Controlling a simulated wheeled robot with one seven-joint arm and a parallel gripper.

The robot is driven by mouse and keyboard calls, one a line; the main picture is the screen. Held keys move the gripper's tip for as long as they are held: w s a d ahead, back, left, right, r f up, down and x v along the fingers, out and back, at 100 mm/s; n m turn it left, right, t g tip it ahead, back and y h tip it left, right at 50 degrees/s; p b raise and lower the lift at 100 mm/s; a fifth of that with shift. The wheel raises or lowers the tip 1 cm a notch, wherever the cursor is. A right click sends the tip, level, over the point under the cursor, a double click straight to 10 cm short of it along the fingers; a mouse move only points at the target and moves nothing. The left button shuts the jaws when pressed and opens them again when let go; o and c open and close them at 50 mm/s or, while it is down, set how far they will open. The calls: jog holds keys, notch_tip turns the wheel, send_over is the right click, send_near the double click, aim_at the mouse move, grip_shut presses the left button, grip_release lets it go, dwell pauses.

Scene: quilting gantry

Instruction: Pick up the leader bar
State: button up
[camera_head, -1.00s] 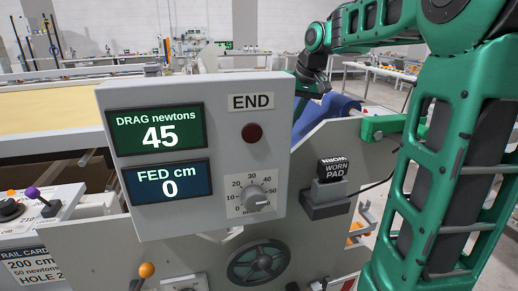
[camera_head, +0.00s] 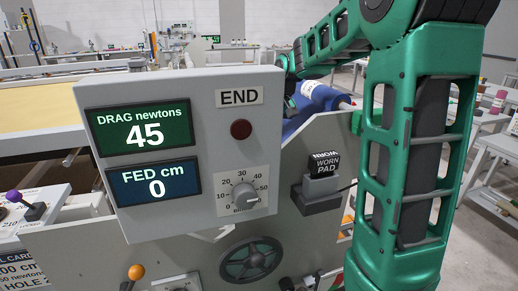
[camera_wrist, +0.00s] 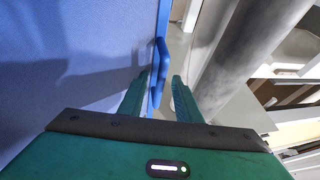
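In the wrist view my gripper (camera_wrist: 160,92) is open, with its two green fingers apart. A narrow blue bar-like piece (camera_wrist: 160,62) with a bulge reaches down between the fingertips. It runs along the edge of a wide blue sheet (camera_wrist: 70,70) on the left. I cannot tell for sure that this piece is the leader bar, or whether a finger touches it. In the head view a blue roll (camera_head: 311,97) lies behind the control box, and my arm reaches down beside it. My fingers are hidden there behind the box.
The grey control box (camera_head: 180,211) reads drag 45 newtons and fed 0 cm. A worn pad block (camera_head: 321,187) sits on the grey side plate, above a handwheel (camera_head: 252,260). A thick grey cylinder (camera_wrist: 240,50) lies close to the right of my fingers in the wrist view.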

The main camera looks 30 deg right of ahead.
jog(key=shift+w+f, duration=0.1)
jog(key=shift+f, duration=0.15)
grip_shut()
jog(key=shift+r, duration=0.1)
